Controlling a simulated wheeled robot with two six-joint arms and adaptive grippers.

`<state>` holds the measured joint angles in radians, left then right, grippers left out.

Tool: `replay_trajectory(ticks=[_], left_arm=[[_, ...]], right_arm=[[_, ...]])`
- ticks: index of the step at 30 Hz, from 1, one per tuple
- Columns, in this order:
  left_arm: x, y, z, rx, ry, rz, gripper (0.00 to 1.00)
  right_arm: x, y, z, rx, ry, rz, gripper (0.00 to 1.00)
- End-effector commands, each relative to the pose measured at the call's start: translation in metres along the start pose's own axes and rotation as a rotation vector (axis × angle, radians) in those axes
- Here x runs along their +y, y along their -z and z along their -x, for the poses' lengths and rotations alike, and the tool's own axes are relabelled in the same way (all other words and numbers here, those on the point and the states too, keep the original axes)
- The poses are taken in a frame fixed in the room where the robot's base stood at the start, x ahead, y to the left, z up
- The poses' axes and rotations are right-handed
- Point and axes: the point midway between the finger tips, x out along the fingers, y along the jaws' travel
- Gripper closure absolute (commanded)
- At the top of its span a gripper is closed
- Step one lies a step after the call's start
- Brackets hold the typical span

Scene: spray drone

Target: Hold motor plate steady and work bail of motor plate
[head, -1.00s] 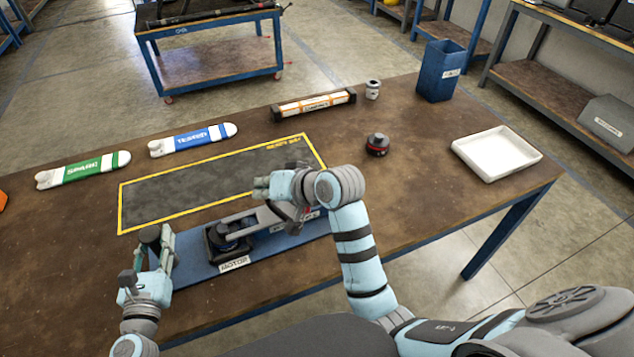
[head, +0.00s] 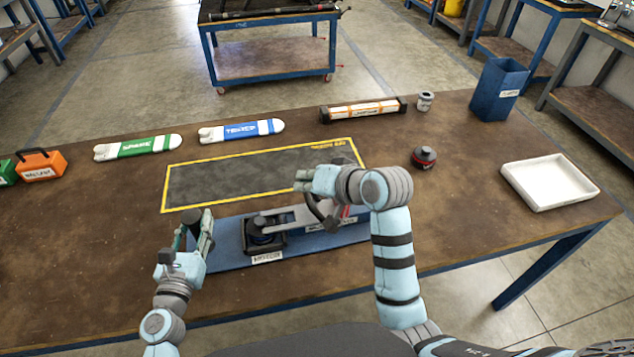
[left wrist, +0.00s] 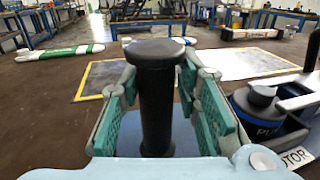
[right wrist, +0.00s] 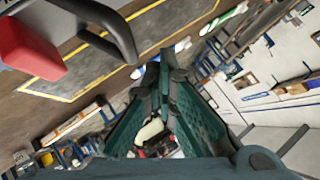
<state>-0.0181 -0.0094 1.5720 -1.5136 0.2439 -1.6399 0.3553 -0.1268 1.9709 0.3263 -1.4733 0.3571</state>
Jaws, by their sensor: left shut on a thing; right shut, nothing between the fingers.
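The motor plate (head: 222,262) is a blue plate lying near the table's front edge. It carries a dark round motor (head: 263,230) with a grey bar reaching right from it. My left gripper (head: 198,225) is shut on a black upright post at the plate's left end; the post (left wrist: 155,95) stands between the pads in the left wrist view. My right gripper (head: 303,180) is shut and empty above the plate. The dark curved bail (right wrist: 112,28) and a red block (right wrist: 28,48) lie beside its fingers in the right wrist view, apart from them. My right arm partly hides the plate's right end.
A yellow-outlined dark mat (head: 245,178) lies empty behind the plate. Green (head: 140,147) and blue (head: 243,130) labelled paddles, an orange case (head: 41,165), an orange-white bar (head: 362,110), a black-red puck (head: 424,158), a white tray (head: 550,183) and a blue bin (head: 497,90) stand around it.

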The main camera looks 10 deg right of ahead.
Motion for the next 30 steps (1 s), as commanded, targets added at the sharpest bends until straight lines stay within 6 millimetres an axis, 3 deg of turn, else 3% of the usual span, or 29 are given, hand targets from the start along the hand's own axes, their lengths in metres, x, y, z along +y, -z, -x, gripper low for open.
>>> replay_trajectory(ticks=[6,12,18,20,22,23,25,27,29,30], left_arm=[[0.000,0.001,0.000,0.001,-0.001,0.003,1.00],[0.000,0.001,0.000,0.001,0.000,0.003,1.00],[0.000,0.001,0.000,0.001,0.000,0.003,1.00],[0.000,0.001,0.000,0.001,0.000,0.003,1.00],[0.000,0.001,0.000,0.001,0.000,0.003,1.00],[0.000,0.001,0.000,0.001,0.000,0.003,1.00],[0.000,0.001,0.000,0.001,0.000,0.003,1.00],[0.000,0.001,0.000,0.001,-0.001,0.003,1.00],[0.000,0.001,0.000,0.001,-0.001,0.003,1.00],[0.000,0.001,0.000,0.001,0.000,0.003,1.00]], right_arm=[[-0.002,0.030,0.028,0.007,-0.001,0.006,1.00],[-0.005,0.028,0.089,0.007,-0.002,0.006,1.00],[-0.006,0.025,0.122,-0.002,-0.005,0.000,1.00],[0.004,0.016,0.123,-0.023,-0.027,-0.008,1.00],[0.034,-0.002,0.120,-0.073,-0.100,-0.021,1.00],[0.052,-0.014,0.117,-0.119,-0.137,-0.031,1.00],[0.099,-0.062,0.109,-0.302,-0.161,-0.061,1.00],[0.121,-0.102,0.105,-0.448,-0.039,-0.114,1.00],[0.127,-0.113,0.106,-0.485,0.098,-0.199,1.00],[0.129,-0.109,0.107,-0.465,0.184,-0.267,1.00]])
